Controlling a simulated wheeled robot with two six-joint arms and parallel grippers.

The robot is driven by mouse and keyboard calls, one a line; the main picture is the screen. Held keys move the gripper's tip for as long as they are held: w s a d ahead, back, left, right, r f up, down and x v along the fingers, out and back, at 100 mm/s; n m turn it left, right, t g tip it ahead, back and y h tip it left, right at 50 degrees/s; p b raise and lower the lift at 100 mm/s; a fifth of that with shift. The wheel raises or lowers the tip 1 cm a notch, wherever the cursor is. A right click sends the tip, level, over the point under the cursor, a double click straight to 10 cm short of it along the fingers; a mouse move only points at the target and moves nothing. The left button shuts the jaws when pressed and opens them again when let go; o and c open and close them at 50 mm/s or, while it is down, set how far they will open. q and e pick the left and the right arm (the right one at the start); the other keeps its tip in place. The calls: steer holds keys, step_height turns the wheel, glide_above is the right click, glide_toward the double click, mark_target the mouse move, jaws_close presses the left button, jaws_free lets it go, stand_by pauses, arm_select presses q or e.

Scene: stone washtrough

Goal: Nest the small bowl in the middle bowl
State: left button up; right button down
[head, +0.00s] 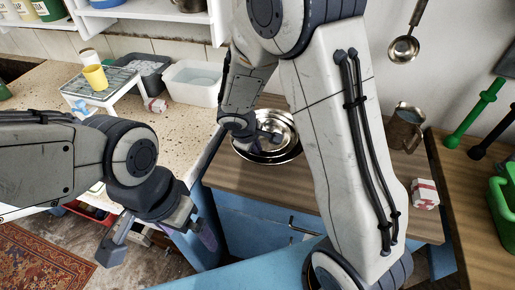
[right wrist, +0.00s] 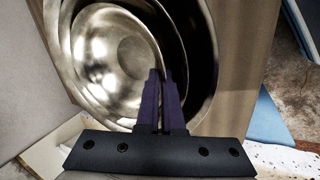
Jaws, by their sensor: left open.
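The small bowl (right wrist: 100,60), shiny steel, fills much of the right wrist view, and it also shows in the head view (head: 283,128). A wider steel bowl (head: 292,158) surrounds it from below on the wooden top; its shadowed wall (right wrist: 202,65) shows in the right wrist view. I cannot tell whether the small bowl rests in it or hangs just above, nor how many wider bowls are stacked. My right gripper (right wrist: 161,78) has its fingers nearly together at the small bowl's rim and looks shut on it. My left gripper (head: 160,243) is open and empty, low at left.
A metal jug (head: 404,128) and a red-white box (head: 424,194) stand right of my right arm. A white basin (head: 193,84) and a small stand (head: 103,88) with a yellow cup (head: 95,77) are at the back left. A ladle (head: 404,48) hangs on the wall.

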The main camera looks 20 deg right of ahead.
stand_by(0.3)
steer(key=c, duration=1)
jaws_free()
steer(key=shift+o, duration=0.3)
steer(key=shift+o, duration=1.4)
steer(key=shift+f, duration=0.1)
steer(key=shift+r+p, duration=2.9)
steer(key=shift+r, duration=0.75)
